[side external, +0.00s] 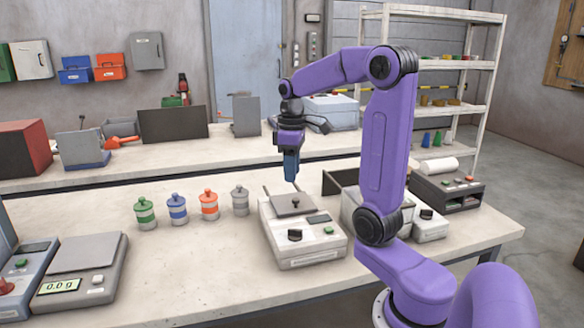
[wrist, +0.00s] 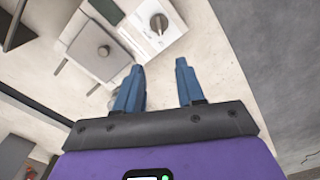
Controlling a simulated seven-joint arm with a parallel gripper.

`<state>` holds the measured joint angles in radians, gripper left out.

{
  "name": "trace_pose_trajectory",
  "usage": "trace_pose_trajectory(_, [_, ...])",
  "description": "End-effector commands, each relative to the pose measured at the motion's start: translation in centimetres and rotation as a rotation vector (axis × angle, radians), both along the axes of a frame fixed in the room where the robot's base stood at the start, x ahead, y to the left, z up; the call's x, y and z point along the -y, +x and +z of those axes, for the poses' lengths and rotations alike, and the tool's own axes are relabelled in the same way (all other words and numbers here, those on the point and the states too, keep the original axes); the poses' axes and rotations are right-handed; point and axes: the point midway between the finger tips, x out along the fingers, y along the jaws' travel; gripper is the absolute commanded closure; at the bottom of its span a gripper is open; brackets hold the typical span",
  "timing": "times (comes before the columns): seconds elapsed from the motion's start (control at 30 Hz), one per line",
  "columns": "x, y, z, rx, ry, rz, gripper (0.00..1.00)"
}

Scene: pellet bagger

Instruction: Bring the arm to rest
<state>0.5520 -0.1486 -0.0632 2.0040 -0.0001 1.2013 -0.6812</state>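My gripper (side external: 291,168) hangs from my purple arm over the white machine with a grey top plate (side external: 297,205), pointing down, with clear air below it. In the wrist view my gripper (wrist: 160,84) shows two blue fingers held apart with nothing between them. The same white machine (wrist: 150,42) with its knob and plate lies beyond the fingertips at the top left of the wrist view.
Several lidded canisters, among them a green one (side external: 145,213) and an orange one (side external: 208,204), stand left of the machine. A scale (side external: 80,268) is at the front left. A grey box (side external: 448,188) stands right. The bench (side external: 200,262) is bare in front of the canisters.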

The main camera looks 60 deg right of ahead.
Motion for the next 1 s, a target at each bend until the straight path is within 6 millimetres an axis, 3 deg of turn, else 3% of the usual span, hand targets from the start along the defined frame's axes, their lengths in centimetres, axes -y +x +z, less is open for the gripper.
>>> trace_pose_trajectory(0.57, [-0.6,0.1,0.0,0.0,0.0,0.016,0.62])
trace_pose_trajectory(0.67, [-2.1,0.2,-0.2,0.002,0.0,0.051,0.62])
trace_pose_trajectory(1.0, [-10.4,-1.2,-1.9,0.01,0.0,0.246,0.62])
